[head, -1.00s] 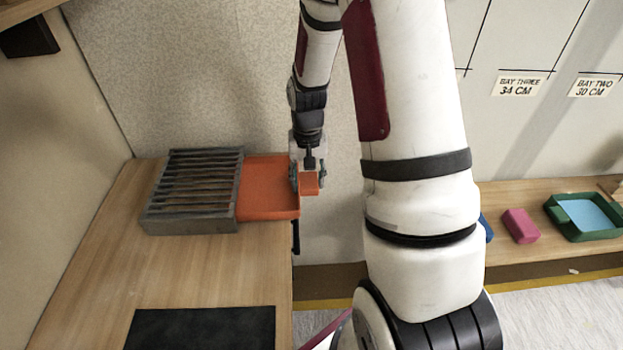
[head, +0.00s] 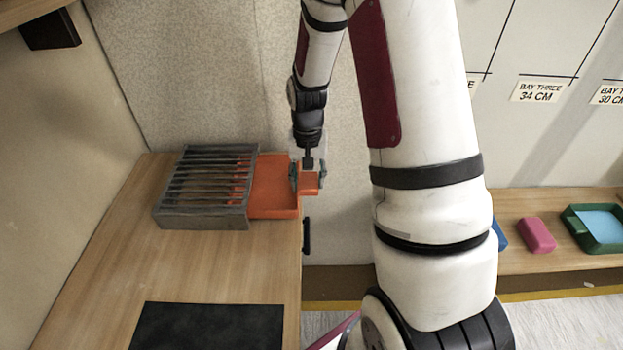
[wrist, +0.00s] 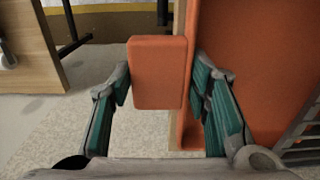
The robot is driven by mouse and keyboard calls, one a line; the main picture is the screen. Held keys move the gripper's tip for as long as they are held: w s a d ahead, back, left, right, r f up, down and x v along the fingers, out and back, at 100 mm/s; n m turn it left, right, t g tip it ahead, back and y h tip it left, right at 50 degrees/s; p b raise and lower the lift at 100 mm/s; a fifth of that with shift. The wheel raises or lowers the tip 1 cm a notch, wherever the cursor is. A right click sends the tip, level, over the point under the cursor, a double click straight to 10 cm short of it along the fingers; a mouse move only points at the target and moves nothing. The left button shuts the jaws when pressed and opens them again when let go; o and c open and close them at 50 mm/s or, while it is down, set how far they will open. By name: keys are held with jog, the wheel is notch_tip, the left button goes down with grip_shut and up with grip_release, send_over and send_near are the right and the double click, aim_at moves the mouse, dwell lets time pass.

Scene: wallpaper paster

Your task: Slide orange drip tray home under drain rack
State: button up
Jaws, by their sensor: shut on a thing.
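The orange drip tray (head: 272,185) lies partly under the grey drain rack (head: 205,219) on the wooden counter. Orange shows between the right-hand slats of the rack, and the tray's right part sticks out to the counter's right edge. My gripper (head: 307,180) is at the tray's right end, shut on its block-shaped handle. In the wrist view the orange handle (wrist: 158,72) sits between the two green-padded fingers. The tray's wall and floor (wrist: 262,60) are to the right of it, with a corner of the rack (wrist: 302,138) at lower right.
A dark mat (head: 208,328) lies at the counter's front. A wall (head: 215,80) stands close behind the rack. On a low shelf at right are a pink block (head: 537,234), a blue item (head: 499,234) and a green tray (head: 578,243). The counter's middle (head: 200,265) is clear.

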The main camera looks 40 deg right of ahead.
aim_at(276, 187)
jog(key=shift+w+a+b, duration=0.15)
jog(key=shift+w+a, duration=0.55)
jog(key=shift+a, duration=0.35)
jog(key=shift+w+a+b, duration=0.15)
jog(key=shift+w+a, duration=0.6)
jog(key=shift+a, duration=0.3)
jog(key=shift+w+a+b, duration=0.15)
jog(key=shift+w+a, duration=0.55)
jog(key=shift+a, duration=0.35)
jog(key=shift+w+a, duration=0.1)
jog(key=shift+a, duration=0.05)
jog(key=shift+f, duration=0.35)
jog(key=o, duration=1.5)
jog(key=shift+r, duration=0.1)
